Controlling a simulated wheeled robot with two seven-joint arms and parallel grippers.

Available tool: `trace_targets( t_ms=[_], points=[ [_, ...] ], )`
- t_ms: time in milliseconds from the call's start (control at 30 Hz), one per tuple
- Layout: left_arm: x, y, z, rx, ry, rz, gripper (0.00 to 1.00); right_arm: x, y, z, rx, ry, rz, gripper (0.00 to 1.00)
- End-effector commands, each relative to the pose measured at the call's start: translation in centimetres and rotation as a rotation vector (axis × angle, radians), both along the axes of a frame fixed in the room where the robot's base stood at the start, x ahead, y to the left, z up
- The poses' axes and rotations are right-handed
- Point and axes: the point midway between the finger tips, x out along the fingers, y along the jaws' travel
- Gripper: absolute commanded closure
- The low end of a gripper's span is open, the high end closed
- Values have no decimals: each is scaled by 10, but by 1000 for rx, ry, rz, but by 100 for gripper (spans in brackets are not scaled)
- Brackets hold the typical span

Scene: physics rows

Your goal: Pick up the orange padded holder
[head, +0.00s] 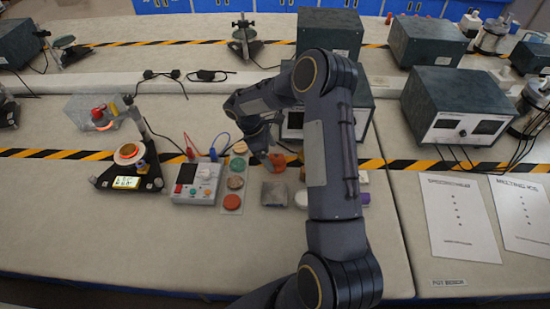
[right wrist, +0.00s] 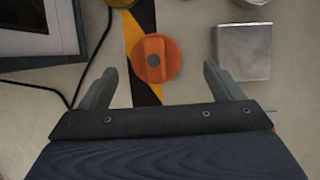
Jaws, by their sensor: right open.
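The orange padded holder (right wrist: 148,48) is a round orange piece with a grey centre in the right wrist view, lying on the bench by the black-and-orange tape. In the head view it (head: 278,162) sits below my right forearm, partly hidden. My right gripper (right wrist: 161,80) is open and empty, its two fingers on either side of the holder's near side in the picture. I cannot tell the exact height gap. In the head view the right gripper (head: 266,156) is beside the holder and mostly covered by the wrist. My left gripper does not show.
A metal block (right wrist: 242,52) lies to the right in the wrist view, also in the head view (head: 274,193). A white meter box (head: 196,183) and a strip of coloured pads (head: 236,208) stand left of it. A dark instrument box (right wrist: 40,30) and cable lie close by.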

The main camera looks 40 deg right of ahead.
Motion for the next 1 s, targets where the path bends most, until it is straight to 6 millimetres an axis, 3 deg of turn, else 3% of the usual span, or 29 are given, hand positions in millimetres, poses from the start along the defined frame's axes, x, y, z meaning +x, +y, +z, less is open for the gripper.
trace_targets(
  t_ms=[133, 300, 567, 933, 1000],
  points=[
    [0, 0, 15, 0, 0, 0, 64, -6, -15, -16, 2, 5, -3, 13],
    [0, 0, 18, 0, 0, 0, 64, -10, -20, -35, 1, 1, -2, 13],
    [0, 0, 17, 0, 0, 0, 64, -10, -21, -38, -1, -2, -2, 13],
    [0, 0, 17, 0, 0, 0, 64, -10, -21, -38, 0, -2, -1, 62],
    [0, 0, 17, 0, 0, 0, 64, -10, -21, -38, 0, -2, -1, 63]
  ],
)
